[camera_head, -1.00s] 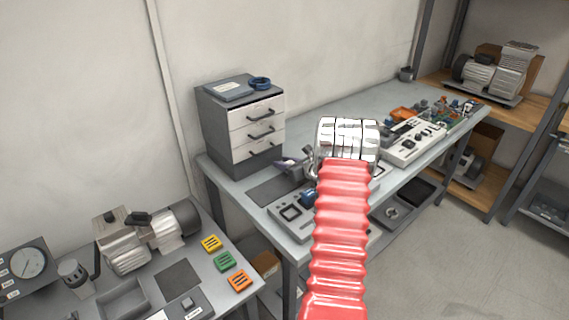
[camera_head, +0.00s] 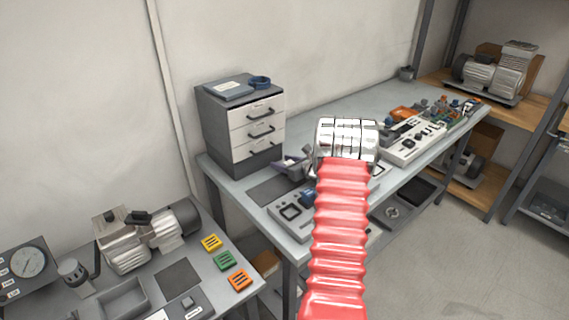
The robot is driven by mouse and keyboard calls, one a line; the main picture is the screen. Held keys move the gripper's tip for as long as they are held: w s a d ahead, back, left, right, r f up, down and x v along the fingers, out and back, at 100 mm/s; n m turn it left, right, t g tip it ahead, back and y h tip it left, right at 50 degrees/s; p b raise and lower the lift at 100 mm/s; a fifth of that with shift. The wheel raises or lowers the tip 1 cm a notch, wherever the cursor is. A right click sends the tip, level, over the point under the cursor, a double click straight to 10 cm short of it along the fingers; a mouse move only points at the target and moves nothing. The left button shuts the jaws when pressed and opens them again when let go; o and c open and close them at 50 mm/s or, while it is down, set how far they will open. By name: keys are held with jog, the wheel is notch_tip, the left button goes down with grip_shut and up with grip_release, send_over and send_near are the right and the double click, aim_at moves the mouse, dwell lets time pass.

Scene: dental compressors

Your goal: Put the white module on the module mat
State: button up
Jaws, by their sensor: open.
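My arm's red sleeve and shiny metal wrist rise in the middle of the head view. A dark square mat (camera_head: 178,278) lies bare on the near left table. Another dark mat (camera_head: 266,191) lies on the back bench, left of my gripper. I cannot tell which is the module mat.
Yellow (camera_head: 211,242), green (camera_head: 224,261) and orange (camera_head: 239,279) modules lie along the left table's right side. A drawer cabinet (camera_head: 240,125) stands left on the bench. A panel device (camera_head: 290,213) sits at the bench's front edge.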

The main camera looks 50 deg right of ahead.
jog(key=v, duration=1.2)
jog(key=shift+a+r, duration=0.1)
dwell(0.4)
